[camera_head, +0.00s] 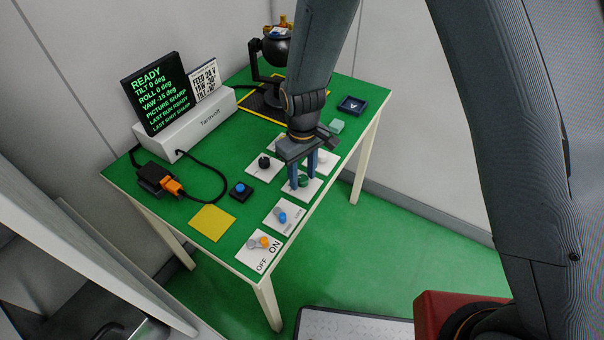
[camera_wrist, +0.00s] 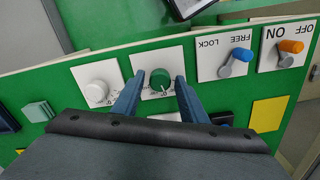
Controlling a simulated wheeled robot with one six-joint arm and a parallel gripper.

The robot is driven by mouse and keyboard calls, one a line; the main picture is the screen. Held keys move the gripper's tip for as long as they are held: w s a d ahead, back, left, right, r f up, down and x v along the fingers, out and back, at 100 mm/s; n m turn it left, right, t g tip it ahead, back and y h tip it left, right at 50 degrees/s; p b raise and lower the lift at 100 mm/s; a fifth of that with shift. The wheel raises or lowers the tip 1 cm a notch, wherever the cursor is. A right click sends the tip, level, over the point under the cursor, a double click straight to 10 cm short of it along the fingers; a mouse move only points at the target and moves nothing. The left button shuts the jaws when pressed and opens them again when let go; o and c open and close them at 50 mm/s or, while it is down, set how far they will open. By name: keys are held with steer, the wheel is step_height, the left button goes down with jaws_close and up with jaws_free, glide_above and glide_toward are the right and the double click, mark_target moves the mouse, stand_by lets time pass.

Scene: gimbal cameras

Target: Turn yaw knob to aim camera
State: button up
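The green knob (camera_head: 304,181) stands on a white plate near the table's right edge; it also shows in the wrist view (camera_wrist: 160,79). My gripper (camera_head: 302,177) points down over this plate. Its blue fingers stand on either side of the green knob, with small gaps visible in the wrist view, so it is open. A black knob (camera_head: 264,162) and a white knob (camera_wrist: 97,92) sit on neighbouring plates. I cannot read which is labelled yaw. The dark ball-shaped camera (camera_head: 277,48) hangs in its gimbal at the back, partly behind my arm. The display (camera_head: 158,92) reads READY, tilt 0, roll 0, yaw apparently 18 degrees.
A blue lever (camera_head: 281,216) marked FREE/LOCK and an orange lever (camera_head: 265,242) marked ON/OFF are nearer the front. A blue button (camera_head: 240,188), yellow square (camera_head: 212,222), teal block (camera_head: 337,126) and dark tray (camera_head: 352,105) also lie on the green table (camera_head: 205,180). A target card (camera_head: 207,83) stands behind.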

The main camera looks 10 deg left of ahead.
steer(key=c, duration=0.8)
